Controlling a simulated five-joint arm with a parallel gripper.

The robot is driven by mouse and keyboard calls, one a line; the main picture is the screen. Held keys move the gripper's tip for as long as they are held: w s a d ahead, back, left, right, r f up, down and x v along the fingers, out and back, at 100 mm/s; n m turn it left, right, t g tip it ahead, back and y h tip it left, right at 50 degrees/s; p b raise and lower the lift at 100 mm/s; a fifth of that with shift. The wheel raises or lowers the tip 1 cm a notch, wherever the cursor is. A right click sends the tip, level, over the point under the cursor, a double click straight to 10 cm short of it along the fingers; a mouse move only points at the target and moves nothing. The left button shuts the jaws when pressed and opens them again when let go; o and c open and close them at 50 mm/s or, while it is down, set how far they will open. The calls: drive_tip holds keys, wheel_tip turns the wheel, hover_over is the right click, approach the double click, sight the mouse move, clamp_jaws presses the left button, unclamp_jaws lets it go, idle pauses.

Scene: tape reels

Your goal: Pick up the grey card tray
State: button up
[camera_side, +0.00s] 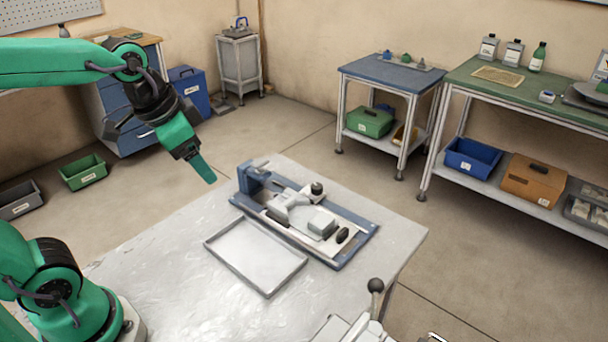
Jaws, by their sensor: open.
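The grey card tray (255,256) is a shallow, flat rectangle with a thin raised rim. It lies on the light grey worktable, looks empty, and is fully in view. My gripper (194,156) is in the air above and to the upper left of the tray in the picture, clear of it. It is open with nothing between its jaws, and its green finger points down and to the right. The other jaw is hard to make out against the dark wrist.
A blue-framed fixture (310,215) with dark knobs stands right behind the tray, close to its rim. A grey device with a black ball-topped lever (376,286) is at the table's front right. The worktable (160,270) is bare left of the tray.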

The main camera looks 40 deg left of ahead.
drive_tip(key=w+d+f+m+g, duration=0.1)
drive_tip(key=w+d+f+m, duration=0.15)
drive_tip(key=w, duration=0.35)
drive_tip(key=w+d+f+m+g, duration=0.1)
drive_tip(key=w+m, duration=0.3)
drive_tip(key=w, duration=0.2)
drive_tip(key=m+g, duration=0.2)
drive_tip(key=m, duration=0.5)
approach(317, 217)
drive_tip(key=shift+a+f, duration=0.1)
drive_tip(key=shift+a, duration=0.05)
drive_tip(key=shift+w+f+m, duration=0.2)
drive_tip(key=shift+f+m, duration=0.05)
drive_tip(key=shift+f, duration=1.45)
drive_tip(key=shift+f, duration=2.6)
